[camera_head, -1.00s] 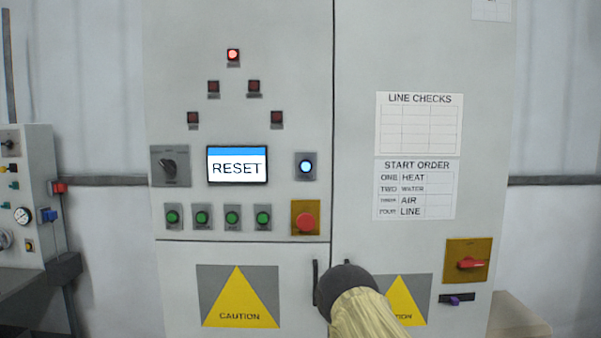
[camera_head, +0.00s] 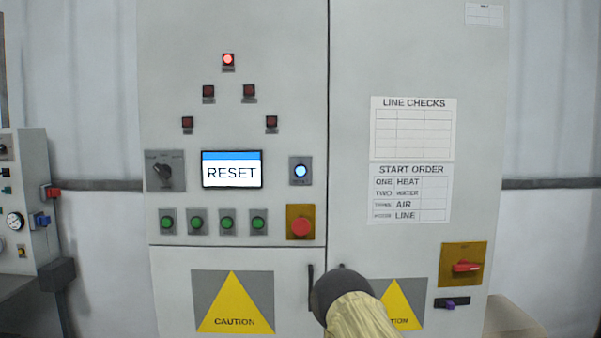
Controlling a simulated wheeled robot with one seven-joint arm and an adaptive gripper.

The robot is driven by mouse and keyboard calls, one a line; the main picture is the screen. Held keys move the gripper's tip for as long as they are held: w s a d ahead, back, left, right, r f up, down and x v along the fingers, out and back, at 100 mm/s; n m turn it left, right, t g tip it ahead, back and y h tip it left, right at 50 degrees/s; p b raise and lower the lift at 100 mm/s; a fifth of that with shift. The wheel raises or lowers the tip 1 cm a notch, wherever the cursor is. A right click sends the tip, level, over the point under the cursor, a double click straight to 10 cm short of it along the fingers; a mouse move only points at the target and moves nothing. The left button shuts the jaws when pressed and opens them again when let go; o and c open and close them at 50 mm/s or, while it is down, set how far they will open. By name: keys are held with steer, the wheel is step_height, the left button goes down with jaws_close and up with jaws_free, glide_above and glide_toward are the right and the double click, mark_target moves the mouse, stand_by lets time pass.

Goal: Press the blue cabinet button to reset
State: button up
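The blue button (camera_head: 300,171) is lit and sits on a small grey plate on the cabinet (camera_head: 280,100), right of the screen. The screen (camera_head: 232,169) reads RESET. My arm, in a yellowish sleeve with a dark rounded end, rises from the bottom of the view, below the button and apart from it in the picture. My gripper's fingers do not show, so its opening cannot be seen.
A red mushroom button (camera_head: 300,227) on a yellow plate is just below the blue one. Several green buttons (camera_head: 227,222) line up to its left, and a rotary switch (camera_head: 163,171) is left of the screen. Door handles stand near my arm. A red lamp (camera_head: 228,59) glows on top.

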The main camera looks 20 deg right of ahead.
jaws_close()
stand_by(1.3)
